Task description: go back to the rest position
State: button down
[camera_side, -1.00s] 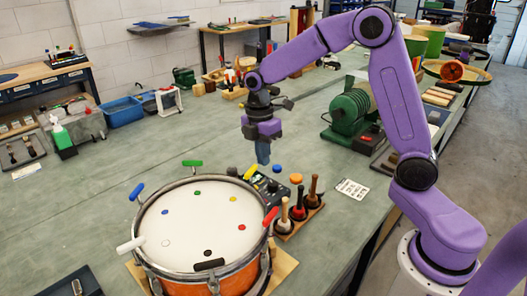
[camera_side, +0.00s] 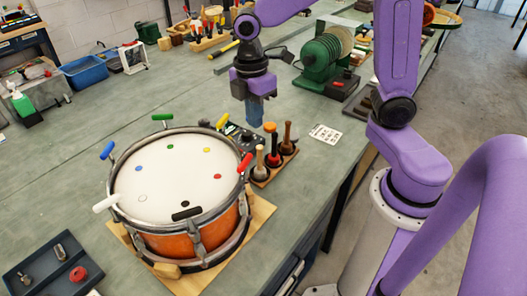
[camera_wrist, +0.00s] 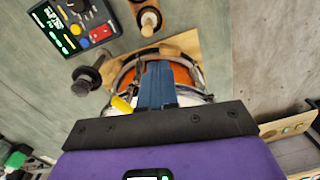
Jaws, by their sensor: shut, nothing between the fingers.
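My gripper (camera_side: 254,116) is purple and black with blue fingers. It hangs pointing down above the bench, behind and to the right of the drum (camera_side: 172,180) in the side view, apart from it. Its fingers are shut with nothing between them; they show as a blue strip in the wrist view (camera_wrist: 157,84). The drum has a white head, an orange shell and coloured handles round its rim, including red (camera_side: 244,163), green (camera_side: 162,117) and white (camera_side: 106,203). In the wrist view, the fingers cover part of the drum (camera_wrist: 182,74).
A rack of wooden-handled tools (camera_side: 262,173) stands close to my gripper, with a dark control box (camera_wrist: 74,24) near it. A green machine (camera_side: 318,58) stands behind on the right. A dark tray (camera_side: 52,264) lies front left. The bench left of the drum is mostly clear.

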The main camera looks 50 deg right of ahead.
jog(key=s+d+m, duration=0.2)
jog(key=s+m, duration=0.1)
jog(key=s, duration=1.6)
jog(key=shift+d+f+m+t+y, duration=0.2)
jog(key=shift+d+m+t+y, duration=0.1)
jog(key=shift+t, duration=0.1)
jog(key=c, duration=1.8)
grip_release()
jog(key=shift+w, duration=0.1)
